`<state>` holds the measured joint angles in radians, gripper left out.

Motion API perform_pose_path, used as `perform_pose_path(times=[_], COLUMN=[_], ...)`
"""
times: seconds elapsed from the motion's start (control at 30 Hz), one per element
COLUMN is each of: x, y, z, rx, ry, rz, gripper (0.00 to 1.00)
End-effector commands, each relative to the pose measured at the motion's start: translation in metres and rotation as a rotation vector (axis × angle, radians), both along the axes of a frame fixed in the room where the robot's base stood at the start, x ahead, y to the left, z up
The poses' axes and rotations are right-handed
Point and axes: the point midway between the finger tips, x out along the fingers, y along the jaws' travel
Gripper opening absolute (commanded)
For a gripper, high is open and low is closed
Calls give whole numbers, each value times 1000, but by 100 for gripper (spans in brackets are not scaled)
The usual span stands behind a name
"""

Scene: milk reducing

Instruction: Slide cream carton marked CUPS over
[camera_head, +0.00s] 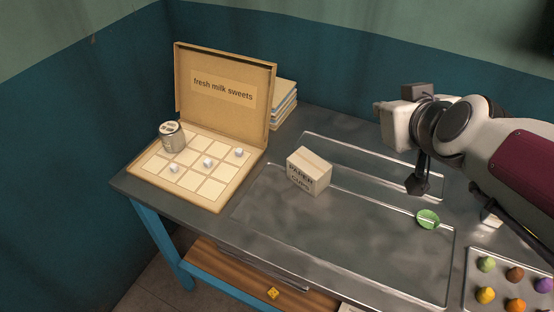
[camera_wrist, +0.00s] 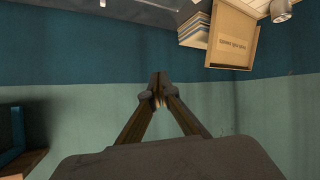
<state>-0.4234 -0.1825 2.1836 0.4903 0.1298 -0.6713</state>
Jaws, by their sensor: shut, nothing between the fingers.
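A small cream carton (camera_head: 309,171) with dark lettering that reads PAPER CUPS stands on the metal table, a little right of the open box. In the head view my gripper (camera_head: 418,185) hangs to the right of the carton, above the table and apart from it. In the wrist view my gripper (camera_wrist: 157,92) has its fingertips together with nothing between them. The carton does not show in the wrist view.
An open box (camera_head: 222,95) labelled fresh milk sweets holds a divided tray with white pieces and a metal tin (camera_head: 172,137). Books (camera_head: 284,103) lie behind it. A green round item (camera_head: 428,219) and a tray of coloured balls (camera_head: 470,292) are at right. The table before the carton is clear.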

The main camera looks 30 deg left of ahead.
Motion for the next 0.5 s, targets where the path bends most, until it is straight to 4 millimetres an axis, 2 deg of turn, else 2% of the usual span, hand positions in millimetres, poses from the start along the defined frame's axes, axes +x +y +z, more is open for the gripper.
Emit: perform_pose_path(times=[0.03, 0.2, 0.5], x=[8, 35, 70], y=[13, 52, 115], z=[0, 2, -5], rx=[-4, -23, -84], ry=[-21, -108, -247], rz=[15, 41, 53], gripper=[0, 0, 0])
